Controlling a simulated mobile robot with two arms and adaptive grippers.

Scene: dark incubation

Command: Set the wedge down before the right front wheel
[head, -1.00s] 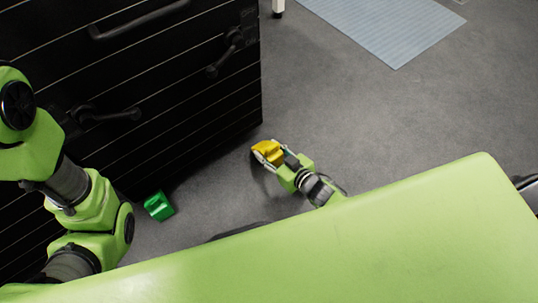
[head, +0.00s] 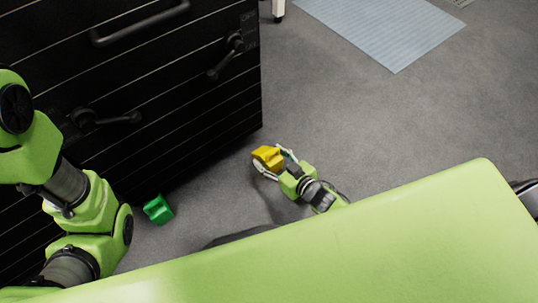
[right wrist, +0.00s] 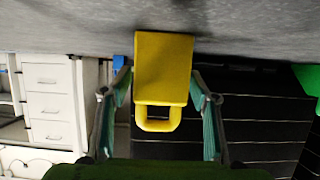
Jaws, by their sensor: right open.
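A yellow wedge (head: 267,157) with a loop handle is on the grey floor, a little off the front right corner of the black cabinet (head: 190,70). My right gripper (head: 272,161) is low at the floor with its fingers spread to either side of the wedge. In the right wrist view the wedge (right wrist: 163,68) is between the open fingers (right wrist: 162,100), with a gap on each side and its handle towards the gripper. No wheel of the cabinet shows. My left arm is at the left edge; its gripper is out of view.
A green wedge (head: 158,209) lies on the floor by the cabinet's left part. The cabinet has protruding handles (head: 228,55). A blue-grey mat (head: 385,30) lies at the back right. The floor right of the yellow wedge is clear. White drawers (right wrist: 52,95) show in the right wrist view.

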